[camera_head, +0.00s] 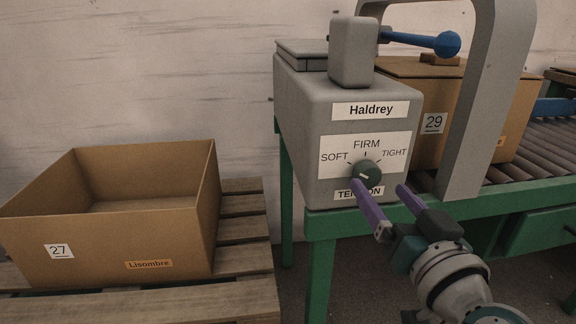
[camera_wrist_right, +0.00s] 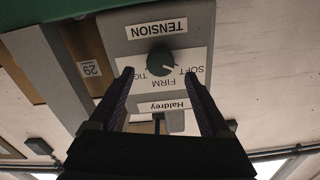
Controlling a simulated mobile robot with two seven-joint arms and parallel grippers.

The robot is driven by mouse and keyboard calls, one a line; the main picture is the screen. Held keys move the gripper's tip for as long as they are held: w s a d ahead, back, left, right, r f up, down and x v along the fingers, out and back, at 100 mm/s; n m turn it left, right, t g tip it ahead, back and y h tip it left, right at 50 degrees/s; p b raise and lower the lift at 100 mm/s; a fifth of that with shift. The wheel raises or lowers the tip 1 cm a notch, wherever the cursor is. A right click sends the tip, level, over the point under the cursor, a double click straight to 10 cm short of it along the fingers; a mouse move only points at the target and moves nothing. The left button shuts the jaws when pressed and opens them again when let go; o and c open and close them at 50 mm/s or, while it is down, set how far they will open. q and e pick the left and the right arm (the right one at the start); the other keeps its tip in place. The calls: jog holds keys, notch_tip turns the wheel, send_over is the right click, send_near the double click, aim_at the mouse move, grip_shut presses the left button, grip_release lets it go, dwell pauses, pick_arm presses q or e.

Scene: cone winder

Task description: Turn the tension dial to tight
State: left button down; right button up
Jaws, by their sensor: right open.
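The dark green tension dial (camera_head: 367,173) is on the front of the grey Haldrey machine (camera_head: 310,130), below a white scale reading SOFT, FIRM and TIGHT. A small light mark shows on the dial; it seems to lie toward the SOFT side, but its exact direction is hard to read. My right gripper (camera_head: 378,186) has its purple fingers spread, pointing at the dial from the front. In the right wrist view, the upside-down dial (camera_wrist_right: 160,61) shows between the open fingertips (camera_wrist_right: 158,73), apparently beyond them and not gripped. My left gripper is not in view.
A blue-knobbed lever (camera_head: 447,44) sticks out at the machine's top. A grey arch (camera_head: 478,110) and box 29 (camera_head: 433,100) stand right of it on the green-framed roller conveyor (camera_head: 540,145). Open box 27 (camera_head: 110,250) sits on a wooden pallet (camera_head: 245,235) at left.

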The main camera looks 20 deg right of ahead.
aim_at(371, 177)
jog(key=b+x, duration=0.1)
jog(key=x, duration=0.3)
jog(key=shift+w, duration=0.25)
grip_shut()
dwell(0.4)
